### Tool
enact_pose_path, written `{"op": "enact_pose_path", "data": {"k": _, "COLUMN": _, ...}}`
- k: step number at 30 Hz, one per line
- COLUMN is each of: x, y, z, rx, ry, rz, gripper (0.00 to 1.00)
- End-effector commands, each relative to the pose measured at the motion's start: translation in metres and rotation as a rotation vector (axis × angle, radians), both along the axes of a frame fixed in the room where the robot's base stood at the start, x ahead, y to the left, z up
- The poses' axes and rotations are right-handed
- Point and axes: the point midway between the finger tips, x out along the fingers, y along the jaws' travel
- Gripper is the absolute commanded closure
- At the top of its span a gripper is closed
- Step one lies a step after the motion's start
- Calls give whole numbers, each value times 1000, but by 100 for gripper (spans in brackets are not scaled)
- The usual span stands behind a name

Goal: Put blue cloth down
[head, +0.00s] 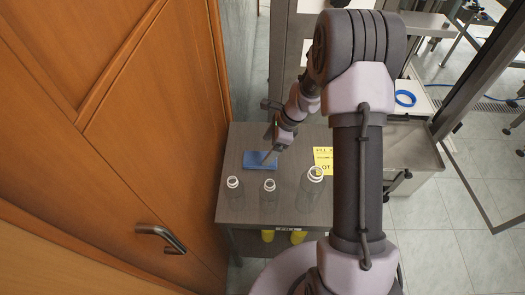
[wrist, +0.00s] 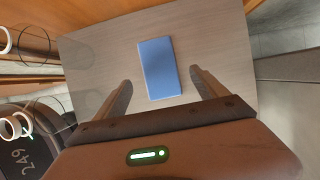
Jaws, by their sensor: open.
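The blue cloth (head: 260,159) is a flat, folded rectangle on the grey-brown table top near its far edge. In the wrist view the blue cloth (wrist: 160,68) lies ahead of and between the finger lines. My gripper (head: 269,158) is over the table beside the cloth in the head view. In the wrist view my gripper (wrist: 161,86) has its two fingers wide apart, one on each side of the cloth's near end. Nothing is held between them. The exact height of the fingertips above the table cannot be told.
Clear bottles with white rims, left (head: 233,184), middle (head: 269,187) and right (head: 315,176), stand on the table (head: 286,220). A yellow note (head: 323,158) lies at its right. A wooden door (head: 150,140) with a metal handle (head: 161,237) closes off the left.

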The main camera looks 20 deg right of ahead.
Motion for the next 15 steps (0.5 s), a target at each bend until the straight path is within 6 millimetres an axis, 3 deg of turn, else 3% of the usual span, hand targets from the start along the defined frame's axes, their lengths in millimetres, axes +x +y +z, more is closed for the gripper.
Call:
{"op": "enact_pose_path", "data": {"k": 1, "x": -1, "y": -6, "z": 19, "rx": -1, "ry": -3, "rz": -2, "gripper": 17}}
{"op": "enact_pose_path", "data": {"k": 3, "x": -3, "y": -12, "z": 34, "rx": -1, "ry": -3, "rz": -1, "gripper": 17}}
{"op": "enact_pose_path", "data": {"k": 9, "x": -7, "y": -21, "z": 60, "rx": -3, "ry": -6, "rz": 7, "gripper": 17}}
{"op": "enact_pose_path", "data": {"k": 11, "x": -9, "y": -18, "z": 77, "rx": -15, "ry": -31, "rz": 45, "gripper": 17}}
{"op": "enact_pose_path", "data": {"k": 14, "x": -24, "y": -2, "z": 138, "rx": -77, "ry": -140, "rz": 219, "gripper": 17}}
{"op": "enact_pose_path", "data": {"k": 15, "x": -37, "y": 9, "z": 169, "rx": -114, "ry": -197, "rz": 321, "gripper": 17}}
